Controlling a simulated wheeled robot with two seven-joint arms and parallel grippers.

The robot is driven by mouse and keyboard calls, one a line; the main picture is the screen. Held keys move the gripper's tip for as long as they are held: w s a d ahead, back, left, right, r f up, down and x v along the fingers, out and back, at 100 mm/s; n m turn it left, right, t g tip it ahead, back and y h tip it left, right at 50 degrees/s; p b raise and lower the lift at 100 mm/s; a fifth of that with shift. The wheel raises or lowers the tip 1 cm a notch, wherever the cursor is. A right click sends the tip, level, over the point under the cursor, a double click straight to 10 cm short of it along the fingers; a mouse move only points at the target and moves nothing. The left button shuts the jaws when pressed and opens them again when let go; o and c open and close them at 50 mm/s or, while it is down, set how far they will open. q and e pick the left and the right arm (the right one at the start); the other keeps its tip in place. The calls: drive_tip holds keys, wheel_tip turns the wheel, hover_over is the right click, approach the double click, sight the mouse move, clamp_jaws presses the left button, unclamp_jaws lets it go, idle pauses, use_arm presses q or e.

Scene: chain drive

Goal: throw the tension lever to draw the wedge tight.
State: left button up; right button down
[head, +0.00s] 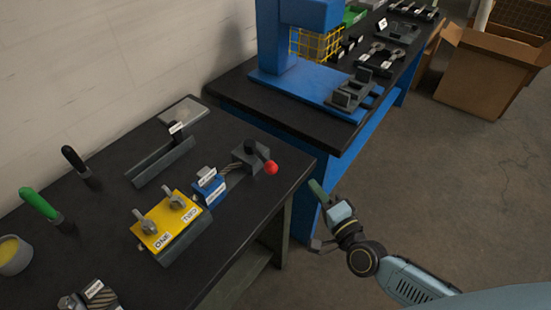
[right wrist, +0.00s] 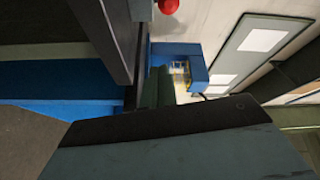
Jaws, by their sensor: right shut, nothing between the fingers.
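The tension lever is a short dark arm with a red ball knob (head: 271,168), on a dark block (head: 247,154) near the right edge of the left bench. The knob also shows at the top of the right wrist view (right wrist: 168,6). A blue labelled block (head: 208,187), perhaps the wedge, sits left of the lever, with a ribbed dark piece (head: 234,168) between them. My right gripper (head: 315,187) is shut and empty, right of the knob beyond the bench edge, apart from it. Its greenish fingers show in the right wrist view (right wrist: 157,87). My left gripper is out of view.
Green-handled (head: 38,204) and black-handled (head: 74,160) tools stand farther left. A second bench (head: 230,88) bears a blue press (head: 280,45).

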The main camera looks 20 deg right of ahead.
drive_tip(key=shift+w+a+r+m+t, duration=0.1)
drive_tip(key=shift+r+m+t, duration=0.1)
drive_tip(key=shift+r, duration=0.3)
drive_tip(key=shift+w+a+r+m+t, duration=0.1)
drive_tip(key=shift+r+m, duration=0.1)
drive_tip(key=shift+r, duration=0.3)
drive_tip(key=x, duration=1)
drive_tip(key=a, duration=0.1)
drive_tip(key=s+a, duration=0.1)
drive_tip(key=a+p, duration=0.1)
drive_tip(key=shift+s+f, duration=0.3)
drive_tip(key=shift+s+a+f, duration=0.15)
drive_tip(key=shift+s+a, duration=0.05)
drive_tip(key=shift+a, duration=0.05)
